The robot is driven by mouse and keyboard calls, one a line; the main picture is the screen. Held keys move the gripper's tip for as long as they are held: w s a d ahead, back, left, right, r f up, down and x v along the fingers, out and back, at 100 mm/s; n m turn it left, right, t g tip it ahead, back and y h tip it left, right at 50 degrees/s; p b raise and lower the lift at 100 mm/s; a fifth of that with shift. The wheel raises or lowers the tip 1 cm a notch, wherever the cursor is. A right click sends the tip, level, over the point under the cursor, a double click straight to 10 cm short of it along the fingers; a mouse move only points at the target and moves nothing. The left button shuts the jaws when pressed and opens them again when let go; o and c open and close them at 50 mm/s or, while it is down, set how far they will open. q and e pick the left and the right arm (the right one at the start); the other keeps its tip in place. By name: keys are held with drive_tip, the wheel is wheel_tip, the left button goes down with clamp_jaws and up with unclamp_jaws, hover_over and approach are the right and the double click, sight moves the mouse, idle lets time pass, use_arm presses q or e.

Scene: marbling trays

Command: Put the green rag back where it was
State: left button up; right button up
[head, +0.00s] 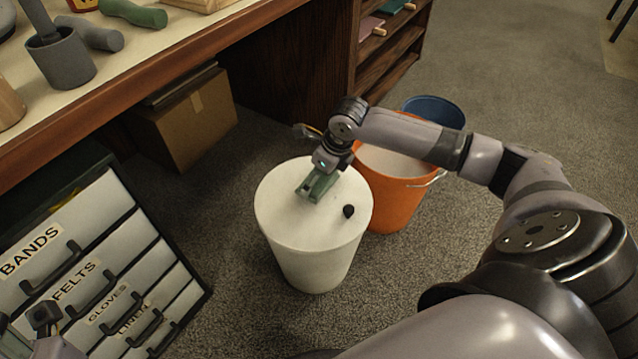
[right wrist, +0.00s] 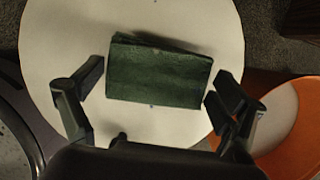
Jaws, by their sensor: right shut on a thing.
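The green rag (head: 318,187) is a folded dark green pad over the pale round top of a white bin (head: 310,262). It also shows in the right wrist view (right wrist: 158,74), between the black fingers. My right gripper (head: 325,172) points down over the bin and is shut on the rag. Whether the rag touches the bin's top is unclear. A small black knob (head: 348,211) stands on that top, near the rag. Part of my left gripper (head: 44,318) shows at the lower left edge; its fingers are not clear.
An orange bucket (head: 392,205) and a blue bucket (head: 436,108) stand right of the bin. A labelled drawer cabinet (head: 128,240) is at the left, beside a cardboard box (head: 190,125). The workbench (head: 150,60) holds a grey mortar (head: 62,62).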

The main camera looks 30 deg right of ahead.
drive_tip(key=shift+f, duration=0.95)
drive_tip(key=shift+r, duration=0.1)
drive_tip(key=o, duration=0.5)
